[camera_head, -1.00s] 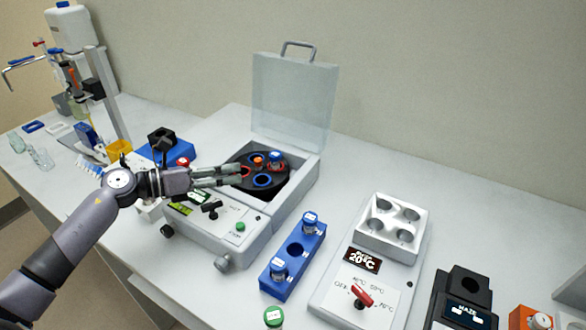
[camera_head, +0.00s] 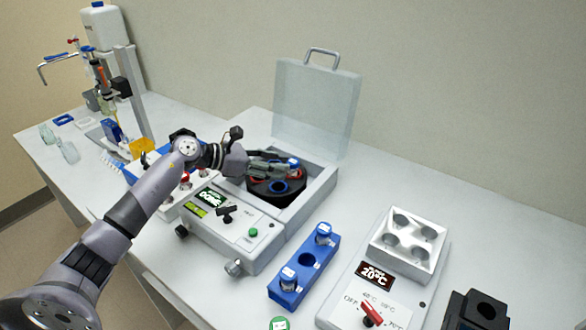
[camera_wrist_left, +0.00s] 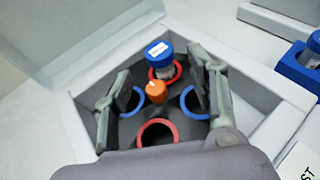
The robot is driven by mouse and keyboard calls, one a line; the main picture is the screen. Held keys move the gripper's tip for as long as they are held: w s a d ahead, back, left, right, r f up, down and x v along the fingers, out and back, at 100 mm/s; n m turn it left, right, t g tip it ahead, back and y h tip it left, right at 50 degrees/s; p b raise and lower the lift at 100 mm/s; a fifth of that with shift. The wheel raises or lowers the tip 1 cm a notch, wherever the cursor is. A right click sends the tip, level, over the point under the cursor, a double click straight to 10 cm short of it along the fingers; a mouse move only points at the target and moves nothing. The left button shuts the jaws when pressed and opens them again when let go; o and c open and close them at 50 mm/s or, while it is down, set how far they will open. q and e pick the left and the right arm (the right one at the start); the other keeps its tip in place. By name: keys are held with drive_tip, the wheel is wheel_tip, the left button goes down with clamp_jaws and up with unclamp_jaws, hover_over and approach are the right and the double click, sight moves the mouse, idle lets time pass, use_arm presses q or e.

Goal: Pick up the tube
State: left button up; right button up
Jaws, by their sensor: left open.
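A tube with a blue cap (camera_wrist_left: 158,50) stands upright in a red-ringed hole of the dark centrifuge rotor (camera_wrist_left: 180,125). Its cap (camera_head: 293,162) shows just past the fingers in the head view. My left gripper (camera_head: 282,167) is over the rotor, open and empty. In the left wrist view its two fingers (camera_wrist_left: 158,92) stand on either side of the orange rotor knob (camera_wrist_left: 156,92), with the tube beyond, between their tips. The other rotor holes in view look empty. My right gripper is not in view.
The centrifuge's clear lid (camera_head: 317,105) stands open behind the rotor. A blue rack (camera_head: 306,260) holds two capped tubes in front right. A heater block (camera_head: 408,260) stands right of it. A green-capped tube (camera_head: 278,323) is at the bottom edge.

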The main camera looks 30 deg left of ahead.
sight(290, 161)
use_arm(q)
drive_tip(key=x, duration=0.2)
drive_tip(key=r+p+x, duration=0.1)
drive_tip(key=x, duration=0.2)
drive_tip(key=shift+w+d, duration=0.15)
drive_tip(key=shift+d, duration=0.05)
drive_tip(key=shift+w+d+f, duration=0.15)
drive_tip(key=shift+w+f, duration=0.05)
drive_tip(key=shift+s, duration=0.1)
drive_tip(key=c, duration=1.1)
